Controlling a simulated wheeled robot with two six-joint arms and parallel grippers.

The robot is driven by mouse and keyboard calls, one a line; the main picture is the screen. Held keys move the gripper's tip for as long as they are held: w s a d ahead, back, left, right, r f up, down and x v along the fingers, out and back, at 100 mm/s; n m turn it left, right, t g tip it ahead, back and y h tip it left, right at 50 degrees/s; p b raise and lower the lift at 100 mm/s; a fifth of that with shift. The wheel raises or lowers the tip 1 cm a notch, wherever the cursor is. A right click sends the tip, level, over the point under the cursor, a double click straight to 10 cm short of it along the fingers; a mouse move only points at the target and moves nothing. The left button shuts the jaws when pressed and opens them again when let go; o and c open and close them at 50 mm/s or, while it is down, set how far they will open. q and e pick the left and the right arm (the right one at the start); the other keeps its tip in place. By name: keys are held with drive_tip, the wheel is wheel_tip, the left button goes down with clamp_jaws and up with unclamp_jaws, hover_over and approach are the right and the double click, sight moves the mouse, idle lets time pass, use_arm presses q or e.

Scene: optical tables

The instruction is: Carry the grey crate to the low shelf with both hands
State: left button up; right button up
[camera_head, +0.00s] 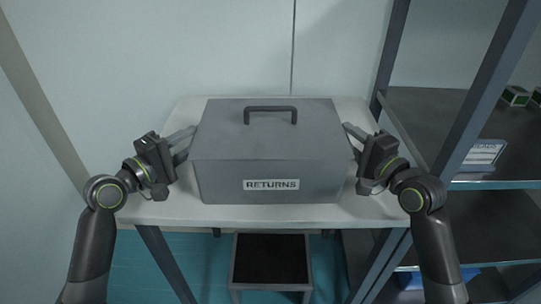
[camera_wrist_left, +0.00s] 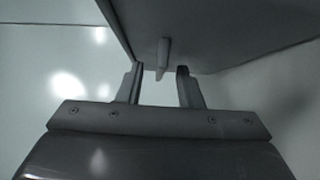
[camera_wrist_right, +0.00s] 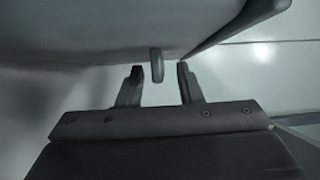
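The grey crate (camera_head: 270,160) stands closed on a white table, with a "RETURNS" label on its front and a dark handle on its lid. My left gripper (camera_head: 186,139) is at its left side. In the left wrist view its two fingers (camera_wrist_left: 160,82) are apart, with a small side handle (camera_wrist_left: 163,55) just ahead of and between them. My right gripper (camera_head: 352,134) is at its right side. In the right wrist view its fingers (camera_wrist_right: 160,82) are apart, with the other side handle (camera_wrist_right: 156,66) between the tips. Neither gripper is visibly closed on a handle.
The white table (camera_head: 170,212) carries only the crate. A shelf rack (camera_head: 430,105) with dark boards stands at right, with small boxes, a blue-edged sign (camera_head: 485,154) and a blue item low down (camera_head: 440,277). A low dark-topped stand (camera_head: 270,260) is at the front, below table height.

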use_arm(q)
clamp_jaws()
use_arm(e)
clamp_jaws()
use_arm(q)
drive_tip(key=shift+r, duration=0.2)
use_arm(e)
drive_tip(key=shift+r, duration=0.25)
